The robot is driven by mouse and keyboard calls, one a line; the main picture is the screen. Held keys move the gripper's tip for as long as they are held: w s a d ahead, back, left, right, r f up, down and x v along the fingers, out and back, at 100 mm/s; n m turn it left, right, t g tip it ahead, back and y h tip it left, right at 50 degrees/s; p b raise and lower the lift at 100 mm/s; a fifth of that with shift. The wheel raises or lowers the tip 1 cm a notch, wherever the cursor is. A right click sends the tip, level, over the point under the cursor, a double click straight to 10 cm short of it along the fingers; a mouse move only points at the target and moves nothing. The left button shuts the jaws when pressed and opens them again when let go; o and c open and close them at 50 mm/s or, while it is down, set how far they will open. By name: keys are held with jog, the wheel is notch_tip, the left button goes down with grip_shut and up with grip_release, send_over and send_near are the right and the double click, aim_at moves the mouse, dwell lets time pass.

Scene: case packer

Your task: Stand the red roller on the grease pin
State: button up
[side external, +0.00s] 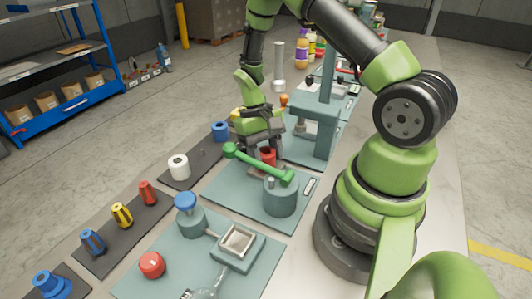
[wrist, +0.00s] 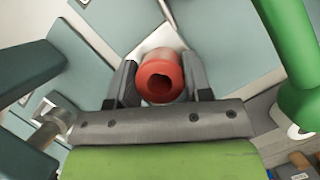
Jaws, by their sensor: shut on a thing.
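The red roller (side external: 267,156) is a short hollow cylinder, held between the fingers of my gripper (side external: 263,146). In the wrist view the roller (wrist: 158,58) sits between the two dark fingers of my gripper (wrist: 161,86), with its open bore facing the camera. In the side view my gripper is low, just behind the green lever (side external: 258,163) of a teal fixture. I cannot make out the grease pin for certain; the gripper, roller and lever hide part of that spot. I cannot tell whether the roller touches anything below.
The green lever ends on a teal drum (side external: 280,197) close in front of my gripper. A teal press stand (side external: 327,105) rises just to its right. A white roller (side external: 178,167) and a blue roller (side external: 220,130) stand on a dark strip at left. Coloured cones stand nearer.

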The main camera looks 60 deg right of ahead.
jog(key=o, duration=1)
jog(key=shift+f, duration=0.1)
jog(key=v, duration=1.2)
jog(key=s+a+r+n+t+h, duration=0.1)
jog(key=a+r+t, duration=0.15)
jog(key=r, duration=0.35)
jog(key=s+a+r+t, duration=0.2)
jog(key=a+r, duration=0.2)
jog(key=r, duration=0.1)
jog(key=s+a+r+t, duration=0.3)
jog(key=s, duration=0.2)
jog(key=s+a+r+n+t, duration=0.1)
jog(key=s+a+r+t, duration=0.2)
jog(key=s, duration=0.2)
jog(key=shift+s+t+y, duration=0.2)
jog(key=shift+t+y, duration=0.15)
jog(key=shift+y, duration=0.05)
